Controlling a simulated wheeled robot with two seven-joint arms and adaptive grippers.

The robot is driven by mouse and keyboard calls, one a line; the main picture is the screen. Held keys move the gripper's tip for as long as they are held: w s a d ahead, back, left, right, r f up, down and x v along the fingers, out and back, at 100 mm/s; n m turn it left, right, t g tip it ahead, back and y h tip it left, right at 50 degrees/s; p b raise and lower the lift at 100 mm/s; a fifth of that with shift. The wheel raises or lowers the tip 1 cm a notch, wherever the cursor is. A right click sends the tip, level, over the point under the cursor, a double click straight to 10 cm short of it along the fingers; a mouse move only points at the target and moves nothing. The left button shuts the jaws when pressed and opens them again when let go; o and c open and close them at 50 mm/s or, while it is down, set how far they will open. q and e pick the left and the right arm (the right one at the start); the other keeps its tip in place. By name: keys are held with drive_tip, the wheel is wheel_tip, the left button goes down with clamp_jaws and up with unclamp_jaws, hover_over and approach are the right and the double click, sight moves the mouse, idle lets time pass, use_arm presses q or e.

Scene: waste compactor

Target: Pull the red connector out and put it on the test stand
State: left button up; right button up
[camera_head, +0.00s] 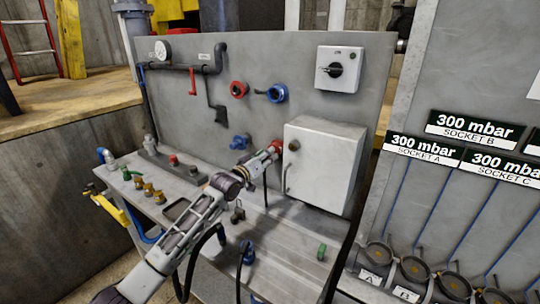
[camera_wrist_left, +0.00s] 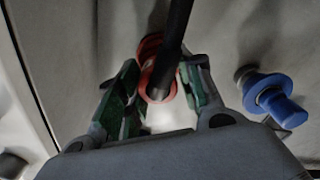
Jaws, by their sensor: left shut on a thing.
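The red connector (camera_wrist_left: 163,84) shows in the left wrist view between my fingers, with a black cable running from it toward the top. A red ring (camera_wrist_left: 149,46) shows behind it, against the grey panel. My left gripper (camera_wrist_left: 158,92) is shut on the connector, with a green-padded finger on either side. In the head view my left gripper (camera_head: 268,154) reaches the upright panel just left of the grey box, and a bit of red (camera_head: 277,146) shows at its tip. I cannot tell how deep the connector sits. No label names a test stand. My right gripper is out of view.
The grey box (camera_head: 322,168) stands out close right of my gripper. A blue connector (camera_head: 240,141) is on the panel to the left. A workbench (camera_head: 285,262) with small fittings lies below. At right is a panel with "300 mbar" socket labels (camera_head: 475,128) and several round sockets (camera_head: 414,269).

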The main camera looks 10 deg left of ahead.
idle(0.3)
use_arm(q)
drive_tip(key=shift+s, duration=0.1)
clamp_jaws()
drive_tip(key=shift+s+r, duration=0.1)
drive_tip(key=shift+s, duration=0.05)
drive_tip(key=shift+s+p, duration=0.15)
drive_tip(key=shift+p, duration=0.3)
drive_tip(key=shift+p+v, duration=1.6)
drive_tip(key=shift+v, duration=1.3)
idle(0.5)
